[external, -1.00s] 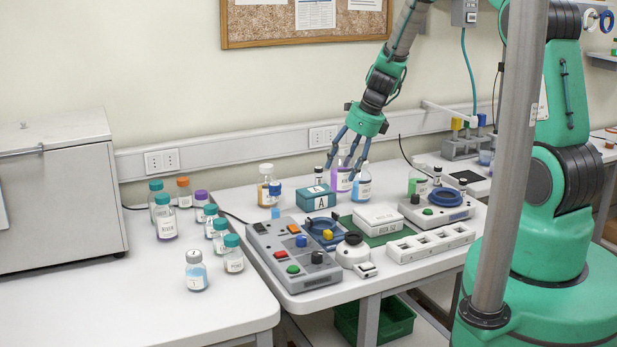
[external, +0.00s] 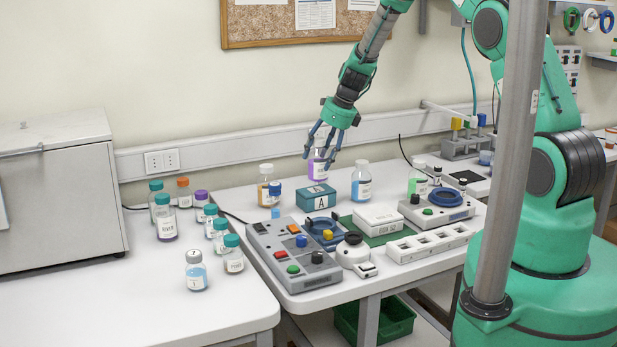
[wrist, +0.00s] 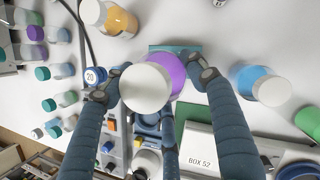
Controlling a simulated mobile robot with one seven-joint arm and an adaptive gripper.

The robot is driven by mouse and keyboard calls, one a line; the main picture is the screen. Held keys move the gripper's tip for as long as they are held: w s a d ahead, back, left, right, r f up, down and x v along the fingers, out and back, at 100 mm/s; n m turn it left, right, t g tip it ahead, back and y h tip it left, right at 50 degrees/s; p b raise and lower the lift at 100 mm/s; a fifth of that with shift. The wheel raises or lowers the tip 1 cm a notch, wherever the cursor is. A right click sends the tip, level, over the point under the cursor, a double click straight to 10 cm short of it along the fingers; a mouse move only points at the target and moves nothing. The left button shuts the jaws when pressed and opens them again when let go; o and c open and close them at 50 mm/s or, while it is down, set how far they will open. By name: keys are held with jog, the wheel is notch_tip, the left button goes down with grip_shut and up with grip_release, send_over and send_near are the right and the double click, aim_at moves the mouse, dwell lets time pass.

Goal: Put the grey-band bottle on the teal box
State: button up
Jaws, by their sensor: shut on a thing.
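My gripper (external: 318,152) is shut on a bottle with purple liquid (external: 318,170) and a whitish cap, held upright between the fingers. In the wrist view the bottle's cap (wrist: 145,87) faces the camera and my fingers surround it; I cannot make out a grey band. The teal box (external: 316,197), marked A, stands on the table. The bottle's base appears just above the box's top and behind or over it; the exact gap cannot be told. In the wrist view the box (wrist: 190,49) is partly hidden behind the bottle.
An orange-liquid bottle (external: 265,188) stands left of the box, a blue-liquid bottle (external: 361,184) right. A button panel (external: 292,254), a white box marked BOX 52 (external: 377,218) and a socket strip (external: 430,242) lie in front. Several bottles stand on the left table (external: 120,300).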

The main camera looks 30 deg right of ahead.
aim_at(318, 164)
jog(key=shift+w, duration=0.7)
jog(key=shift+f, duration=0.1)
jog(key=shift+f, duration=1.65)
jog(key=shift+f, duration=0.2)
jog(key=o, duration=1.6)
jog(key=shift+s, duration=0.1)
jog(key=shift+c, duration=0.2)
jog(key=shift+r, duration=0.15)
jog(key=v, duration=1.2)
